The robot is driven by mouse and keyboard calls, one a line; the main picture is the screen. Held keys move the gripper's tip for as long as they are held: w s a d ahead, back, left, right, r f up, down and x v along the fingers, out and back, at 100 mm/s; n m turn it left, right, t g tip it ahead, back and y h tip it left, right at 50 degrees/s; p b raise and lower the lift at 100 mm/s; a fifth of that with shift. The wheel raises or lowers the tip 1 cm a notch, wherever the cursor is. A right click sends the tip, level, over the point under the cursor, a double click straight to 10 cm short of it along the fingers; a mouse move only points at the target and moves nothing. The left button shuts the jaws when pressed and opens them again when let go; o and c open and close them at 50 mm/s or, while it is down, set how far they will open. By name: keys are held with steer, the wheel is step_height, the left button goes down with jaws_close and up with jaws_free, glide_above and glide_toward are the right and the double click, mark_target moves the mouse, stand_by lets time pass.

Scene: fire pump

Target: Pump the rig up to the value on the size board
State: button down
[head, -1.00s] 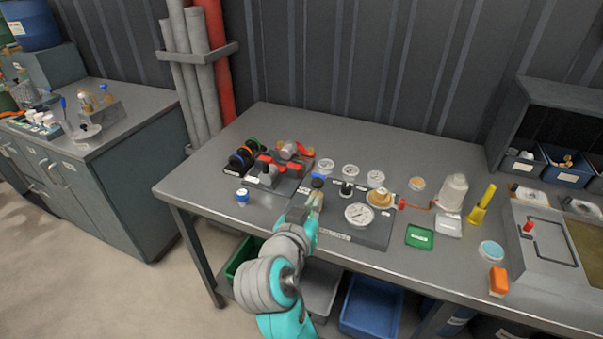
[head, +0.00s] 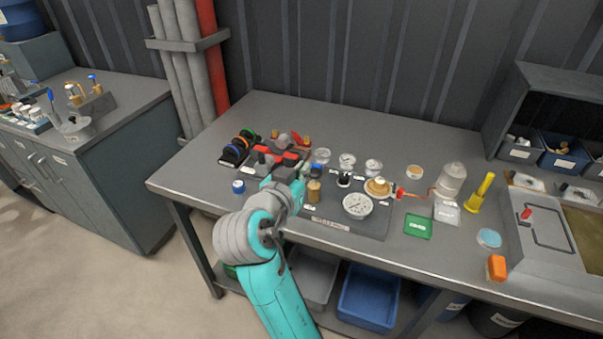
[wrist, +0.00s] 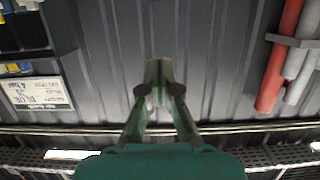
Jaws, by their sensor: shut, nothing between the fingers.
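The rig is a dark plate (head: 375,226) on the bench, with a round white dial gauge (head: 357,205) whose needle is too small to read. Beside the gauge are a brass-coloured round fitting (head: 378,187), a brass cylinder (head: 314,190) and a blue-topped part (head: 317,170). My gripper is at the rig's left side in the head view, its tips hidden there. In the wrist view my gripper (wrist: 160,78) is shut and empty, facing the ribbed wall. A white sign (wrist: 40,92), upside down at left, seems to read "BLUE" and "4 bar"; other lines are unclear.
Red and black parts (head: 275,160) stand behind my gripper, with a blue-capped jar (head: 238,187) to its left. A green tray (head: 418,224), a white bottle (head: 451,180) and a yellow part (head: 480,192) stand right of the rig. The bench's back left is clear.

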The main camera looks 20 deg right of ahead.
glide_above(315, 178)
step_height(315, 178, down, 2)
steer(key=shift+s+a+f, duration=0.1)
steer(key=shift+a+f, duration=0.1)
steer(key=shift+f, duration=0.75)
steer(key=shift+a+f, duration=0.2)
steer(key=shift+f, duration=0.75)
